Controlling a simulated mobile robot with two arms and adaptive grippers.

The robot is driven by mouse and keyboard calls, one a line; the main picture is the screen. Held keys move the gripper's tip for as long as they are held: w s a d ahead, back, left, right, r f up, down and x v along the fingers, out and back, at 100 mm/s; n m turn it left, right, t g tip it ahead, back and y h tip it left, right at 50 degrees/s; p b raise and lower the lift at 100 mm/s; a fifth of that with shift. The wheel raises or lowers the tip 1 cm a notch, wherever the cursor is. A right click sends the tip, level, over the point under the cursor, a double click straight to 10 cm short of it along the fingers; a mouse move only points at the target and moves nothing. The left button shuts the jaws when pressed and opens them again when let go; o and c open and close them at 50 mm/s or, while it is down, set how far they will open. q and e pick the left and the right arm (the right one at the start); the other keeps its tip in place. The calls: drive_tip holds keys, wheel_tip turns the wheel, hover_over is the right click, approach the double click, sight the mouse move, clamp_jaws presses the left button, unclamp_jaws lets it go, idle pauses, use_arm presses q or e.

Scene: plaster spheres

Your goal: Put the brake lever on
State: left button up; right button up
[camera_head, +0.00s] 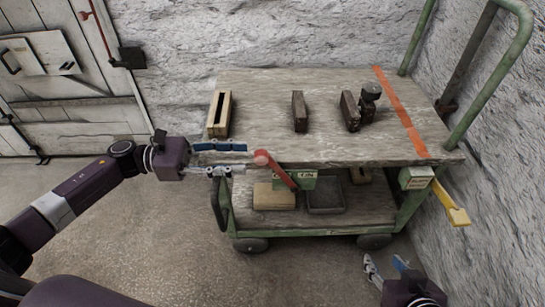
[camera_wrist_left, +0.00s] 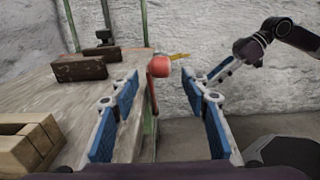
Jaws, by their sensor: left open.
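The red lever (camera_head: 281,173) with a round red knob (camera_head: 262,158) is at the front edge of the cart, slanting from upper left to lower right. In the left wrist view the knob (camera_wrist_left: 158,67) shows ahead, between and beyond the fingertips. My left gripper (camera_head: 238,158) is open beside the knob, its blue-padded fingers pointing right at it; they do not visibly grip it. My right gripper (camera_head: 386,263) is low at the bottom right, its fingers apart and empty, away from the lever. A yellow handle (camera_head: 452,207) sticks out at the cart's right end.
The cart top (camera_head: 260,93) bears a slotted wooden block (camera_head: 220,114), a dark block (camera_head: 299,111) and a dark block with a knobbed piece (camera_head: 369,95). The lower shelf holds a tan box (camera_head: 274,196) and a grey tray (camera_head: 325,197). The floor in front is clear.

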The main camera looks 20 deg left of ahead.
sight(262, 158)
use_arm(q)
drive_tip(key=shift+x, duration=3.15)
drive_tip(key=shift+f, duration=0.1)
clamp_jaws()
